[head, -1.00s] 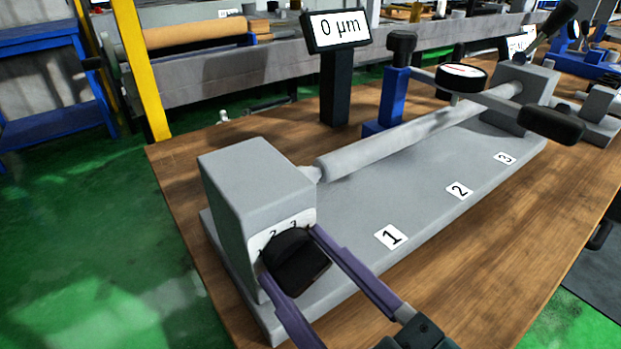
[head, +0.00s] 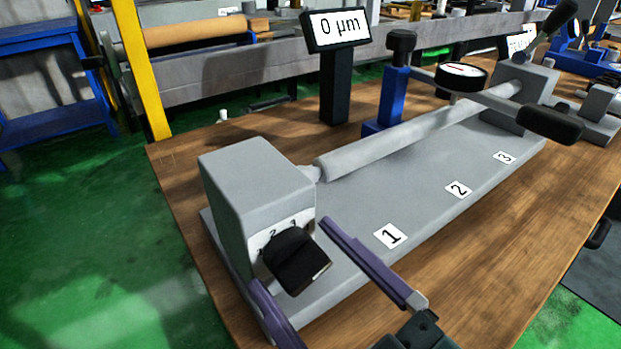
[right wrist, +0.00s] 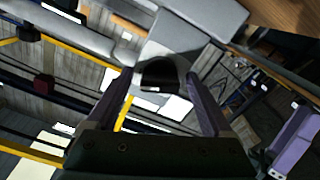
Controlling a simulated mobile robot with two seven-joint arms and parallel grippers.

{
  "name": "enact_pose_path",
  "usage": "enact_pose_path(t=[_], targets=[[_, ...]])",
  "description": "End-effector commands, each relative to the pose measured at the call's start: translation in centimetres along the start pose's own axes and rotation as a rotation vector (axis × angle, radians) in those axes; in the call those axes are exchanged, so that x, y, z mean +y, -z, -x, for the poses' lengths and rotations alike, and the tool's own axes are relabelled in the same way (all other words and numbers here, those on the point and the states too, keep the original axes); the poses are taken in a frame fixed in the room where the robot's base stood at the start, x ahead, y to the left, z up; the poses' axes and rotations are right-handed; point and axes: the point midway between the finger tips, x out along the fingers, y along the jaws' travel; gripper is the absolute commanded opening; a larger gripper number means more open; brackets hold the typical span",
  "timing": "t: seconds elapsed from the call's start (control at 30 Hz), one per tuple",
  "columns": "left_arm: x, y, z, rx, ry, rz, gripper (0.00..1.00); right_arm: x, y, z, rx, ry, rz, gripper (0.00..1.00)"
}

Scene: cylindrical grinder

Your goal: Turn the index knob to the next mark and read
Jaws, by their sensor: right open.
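The black index knob (head: 297,262) sits on the front face of the grey headstock block (head: 258,180). In the right wrist view the knob (right wrist: 158,74) lies between the spread fingers (right wrist: 160,85). The display (head: 337,28) reads 0 µm. The dial gauge (head: 462,75) stands over the grey bar; its reading is too small to tell.
The grey base plate (head: 425,170) carries labels 1, 2 and 3 along its front edge. A blue post (head: 392,95) with a black knob and a black-handled lever (head: 548,124) stand farther right. The wooden table (head: 500,230) is clear in front.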

Motion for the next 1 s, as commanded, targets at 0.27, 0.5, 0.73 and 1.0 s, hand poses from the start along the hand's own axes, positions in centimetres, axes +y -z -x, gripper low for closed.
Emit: enact_pose_path(t=[0.27,0.5,0.73,1.0], targets=[[-0.2,0.0,0.2,-0.001,0.006,-0.007,0.5,0.0,-0.1,1.4,-0.004,0.001,-0.001,0.85],[-0.3,0.1,0.4,-0.001,0.008,-0.01,0.5,-0.1,-0.1,6.3,-0.004,0.002,-0.001,0.85],[-0.2,0.1,0.4,-0.001,0.007,-0.009,0.5,0.0,0.0,9.5,-0.002,0.001,0.0,0.85],[-0.1,0.1,0.4,0.0,0.002,-0.003,0.5,0.0,0.0,10.0,0.0,0.0,0.0,0.85]])
